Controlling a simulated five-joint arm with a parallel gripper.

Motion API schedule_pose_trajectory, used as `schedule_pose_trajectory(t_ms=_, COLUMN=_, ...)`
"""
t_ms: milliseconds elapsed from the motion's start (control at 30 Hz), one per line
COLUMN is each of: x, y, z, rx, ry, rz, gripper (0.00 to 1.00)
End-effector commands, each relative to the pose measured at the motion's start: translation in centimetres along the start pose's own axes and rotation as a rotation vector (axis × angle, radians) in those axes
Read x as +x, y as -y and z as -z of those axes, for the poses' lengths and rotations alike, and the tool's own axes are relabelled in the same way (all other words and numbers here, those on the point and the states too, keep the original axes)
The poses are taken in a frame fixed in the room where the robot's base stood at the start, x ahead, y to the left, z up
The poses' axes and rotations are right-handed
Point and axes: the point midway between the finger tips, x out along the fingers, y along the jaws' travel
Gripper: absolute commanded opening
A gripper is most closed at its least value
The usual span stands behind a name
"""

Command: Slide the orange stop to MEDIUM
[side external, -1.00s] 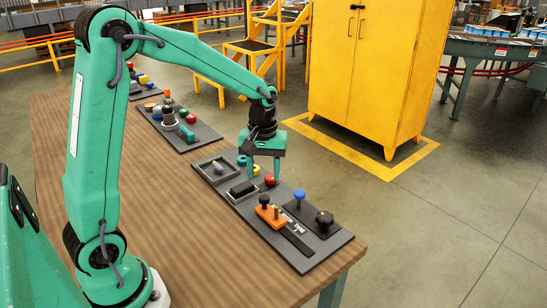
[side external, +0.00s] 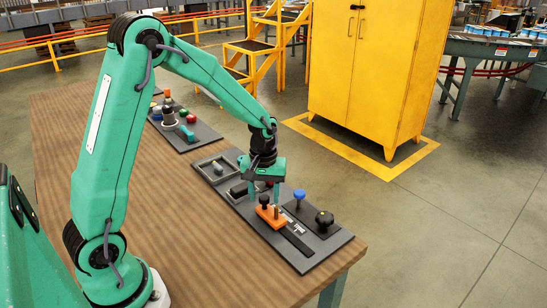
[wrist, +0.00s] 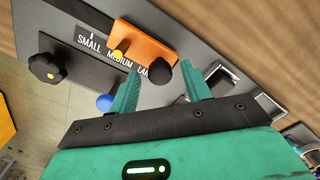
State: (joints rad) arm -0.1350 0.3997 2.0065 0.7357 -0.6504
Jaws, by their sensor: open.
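The orange stop (side external: 268,219) sits on the grey panel (side external: 322,252) below my gripper (side external: 264,194). In the wrist view the orange stop (wrist: 146,42) carries a yellow-topped pin (wrist: 120,51) and a round black knob (wrist: 161,72). The label strip (wrist: 90,42) beside it reads SMALL, MEDIUM and a partly hidden LARGE. The stop lies alongside the MEDIUM and LARGE end; a white tick shows at SMALL. My gripper is open, its fingertips on either side of the black knob in the wrist view. I cannot tell whether they touch it.
A blue knob (side external: 299,195) and a black lobed knob (side external: 324,218) stand on the panel beside the stop. A grey tray (side external: 215,167) lies at the panel's far end. Another panel (side external: 205,137) stands farther back.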

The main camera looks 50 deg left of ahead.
Motion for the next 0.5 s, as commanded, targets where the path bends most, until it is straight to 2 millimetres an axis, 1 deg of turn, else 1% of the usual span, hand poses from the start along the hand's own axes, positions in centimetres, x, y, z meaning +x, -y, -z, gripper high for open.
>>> schedule_pose_trajectory(t_ms=300, x=0.23, y=0.0, z=0.0, rx=0.0, ry=0.0, rz=0.0, gripper=0.48)
schedule_pose_trajectory(t_ms=467, x=0.21, y=0.0, z=0.0, rx=0.0, ry=0.0, rz=0.0, gripper=0.17)
schedule_pose_trajectory(t_ms=500, x=0.21, y=0.0, z=0.0, rx=0.0, ry=0.0, rz=0.0, gripper=0.09)
